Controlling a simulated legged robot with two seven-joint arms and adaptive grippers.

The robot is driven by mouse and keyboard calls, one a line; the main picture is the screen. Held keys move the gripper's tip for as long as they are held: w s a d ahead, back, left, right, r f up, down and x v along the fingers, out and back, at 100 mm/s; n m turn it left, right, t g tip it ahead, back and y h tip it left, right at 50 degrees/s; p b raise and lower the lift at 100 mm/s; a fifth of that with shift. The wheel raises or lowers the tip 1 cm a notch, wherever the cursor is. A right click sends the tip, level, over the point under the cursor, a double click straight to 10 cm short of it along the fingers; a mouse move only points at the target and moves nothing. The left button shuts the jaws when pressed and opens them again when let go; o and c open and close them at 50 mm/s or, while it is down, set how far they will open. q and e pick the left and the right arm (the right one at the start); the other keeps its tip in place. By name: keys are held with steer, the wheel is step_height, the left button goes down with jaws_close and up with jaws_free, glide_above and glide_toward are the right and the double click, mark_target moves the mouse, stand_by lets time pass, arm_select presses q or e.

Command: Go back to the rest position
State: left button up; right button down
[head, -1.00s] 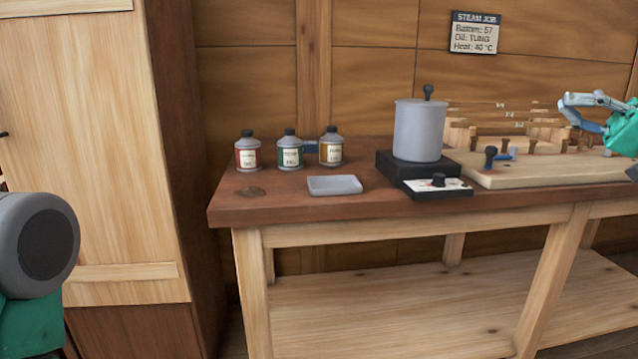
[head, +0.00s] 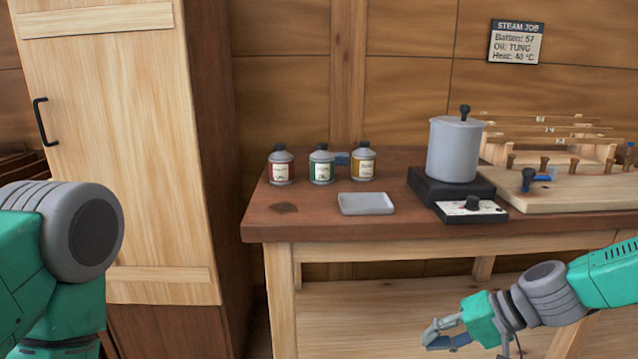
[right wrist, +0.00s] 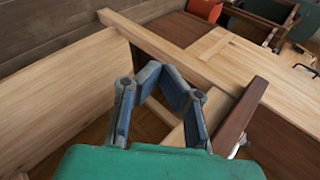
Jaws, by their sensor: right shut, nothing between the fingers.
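My right gripper (head: 440,338) is low in front of the bench, at the lower right of the head view. It is shut and empty, apart from any object. It also shows in the right wrist view (right wrist: 165,78), above wooden boards. Of my left arm (head: 75,240), only grey and green links show at the left edge. The left gripper is out of the picture.
The bench (head: 330,222) carries several bottles (head: 321,168), a shallow grey tray (head: 366,204), a grey pot (head: 454,150) on a black heater (head: 450,192), and a wooden jig board (head: 560,195). A tall cabinet (head: 115,160) stands at left.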

steer(key=s+f+g+h+p, duration=0.2)
steer(key=s+f+h, duration=0.1)
steer(key=s+f, duration=0.7)
steer(key=s+d+f+n+h+p, duration=0.1)
steer(key=s+d+f+h, duration=0.1)
steer(key=s, duration=0.8)
steer(key=s+d+f+n+h+p, duration=0.2)
steer(key=s+d+h, duration=0.2)
steer(key=s, duration=0.6)
steer(key=shift+d+n+g, duration=0.3)
steer(key=shift+d, duration=0.55)
steer(key=shift+s, duration=0.1)
